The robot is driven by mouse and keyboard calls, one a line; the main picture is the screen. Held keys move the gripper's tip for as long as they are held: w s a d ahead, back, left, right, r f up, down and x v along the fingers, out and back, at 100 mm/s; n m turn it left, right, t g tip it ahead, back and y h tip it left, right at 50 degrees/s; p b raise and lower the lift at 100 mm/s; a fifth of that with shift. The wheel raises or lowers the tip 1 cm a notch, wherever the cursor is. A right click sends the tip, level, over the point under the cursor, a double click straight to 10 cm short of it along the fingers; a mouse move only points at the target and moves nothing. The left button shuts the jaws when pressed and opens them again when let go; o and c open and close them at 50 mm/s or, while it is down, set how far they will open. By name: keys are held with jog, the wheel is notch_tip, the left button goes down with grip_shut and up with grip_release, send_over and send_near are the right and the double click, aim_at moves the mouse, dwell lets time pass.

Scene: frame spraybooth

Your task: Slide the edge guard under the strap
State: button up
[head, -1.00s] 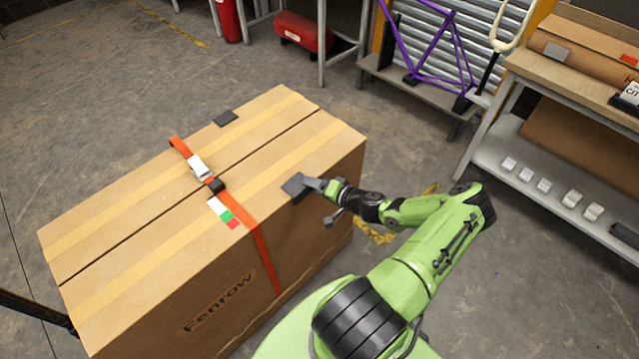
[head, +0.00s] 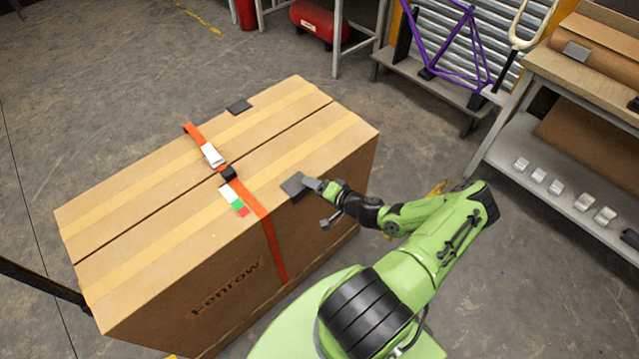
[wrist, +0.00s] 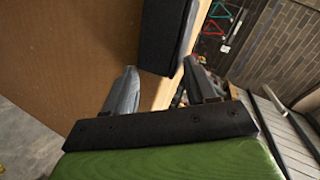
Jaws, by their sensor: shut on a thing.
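The dark grey edge guard (head: 296,187) sits at the carton's near top edge, just right of the orange strap (head: 264,224). A small gap shows between guard and strap, so the guard is beside it, not under it. My gripper (head: 313,185) is shut on the guard from its outer right side. In the wrist view the guard (wrist: 163,36) shows as a dark slab beyond the gripper fingers (wrist: 163,90). The strap is out of the wrist view.
The large cardboard carton (head: 150,205) stands on the floor. A second dark guard (head: 239,106) lies at its far edge, right of the strap. A white, green and red label (head: 233,200) lies left of the strap. A shelf unit (head: 560,170) stands right, with floor between.

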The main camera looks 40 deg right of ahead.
aim_at(302, 193)
jog(key=shift+s+a+f+p, duration=0.1)
jog(key=shift+a+p, duration=0.25)
jog(key=shift+a, duration=1.65)
jog(key=o, duration=0.9)
jog(key=v, duration=1.5)
jog(key=shift+s, duration=0.35)
